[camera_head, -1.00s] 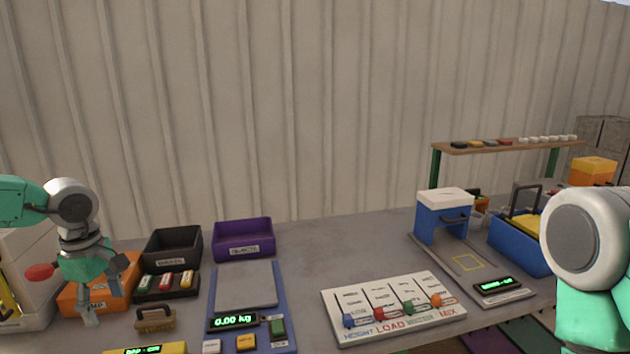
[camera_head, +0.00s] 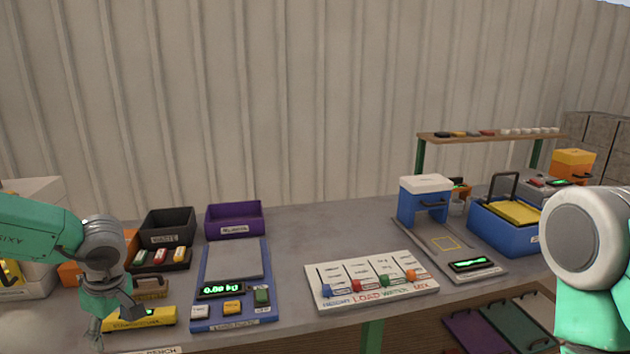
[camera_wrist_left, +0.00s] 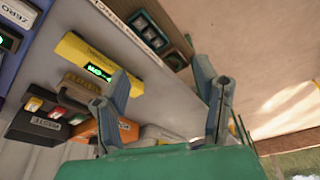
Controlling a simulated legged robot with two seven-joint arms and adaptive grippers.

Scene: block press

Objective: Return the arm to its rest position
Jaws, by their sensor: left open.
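My left arm comes in from the left in the head view, and its left gripper (camera_head: 118,325) hangs low near the table's front left edge, beside a yellow device (camera_head: 150,317) with a green display. In the left wrist view the two fingers of the left gripper (camera_wrist_left: 165,105) stand apart with nothing between them. The yellow device also shows there (camera_wrist_left: 105,62), beyond the fingers. My right arm shows only as a large grey and green joint at the right edge of the head view; its gripper is out of view.
Near the left arm are a brown-handled brush (camera_head: 150,288), a black tray (camera_head: 163,256) and a blue scale (camera_head: 235,300). A white slider board (camera_head: 375,300), a blue press (camera_head: 425,205) and a blue bin (camera_head: 500,240) stand farther right. The table's middle back is clear.

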